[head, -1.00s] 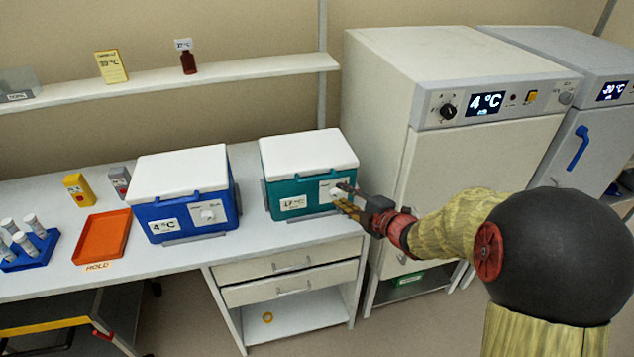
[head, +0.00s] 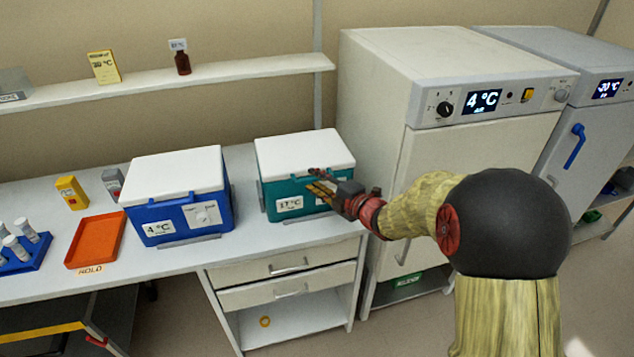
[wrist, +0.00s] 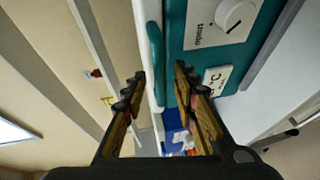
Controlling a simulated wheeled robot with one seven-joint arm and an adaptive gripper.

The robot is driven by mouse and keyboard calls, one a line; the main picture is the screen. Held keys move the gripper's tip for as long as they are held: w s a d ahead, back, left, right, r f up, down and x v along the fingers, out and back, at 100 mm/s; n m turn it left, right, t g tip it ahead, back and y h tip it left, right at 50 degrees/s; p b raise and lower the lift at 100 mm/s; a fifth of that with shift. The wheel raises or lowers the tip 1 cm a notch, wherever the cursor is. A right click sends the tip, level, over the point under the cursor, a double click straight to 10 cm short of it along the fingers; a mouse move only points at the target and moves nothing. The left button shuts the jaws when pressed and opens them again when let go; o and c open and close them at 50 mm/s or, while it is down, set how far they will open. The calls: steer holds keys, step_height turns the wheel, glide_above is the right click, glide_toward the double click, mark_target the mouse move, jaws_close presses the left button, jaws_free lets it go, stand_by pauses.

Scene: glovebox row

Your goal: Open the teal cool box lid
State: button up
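The teal cool box (head: 290,201) stands on the bench with its white lid (head: 303,152) shut. It carries a 17 °C label on its front. My gripper (head: 313,180) is at the upper front of the box, just below the lid's front edge. In the wrist view my gripper (wrist: 158,82) is open, its two fingers apart. The teal lid handle (wrist: 156,50) lies ahead between the finger lines, with the teal front wall (wrist: 240,58) and a white dial plate to its right. I cannot tell whether a finger touches the handle.
A blue cool box (head: 180,208) with a white lid stands to the left. An orange tray (head: 95,240) and a blue tube rack (head: 28,255) are further left. A tall 4 °C cabinet (head: 480,150) stands close on the right. A shelf (head: 200,75) runs above.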

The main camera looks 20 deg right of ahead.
steer(key=shift+c, duration=0.2)
jaws_close()
stand_by(0.7)
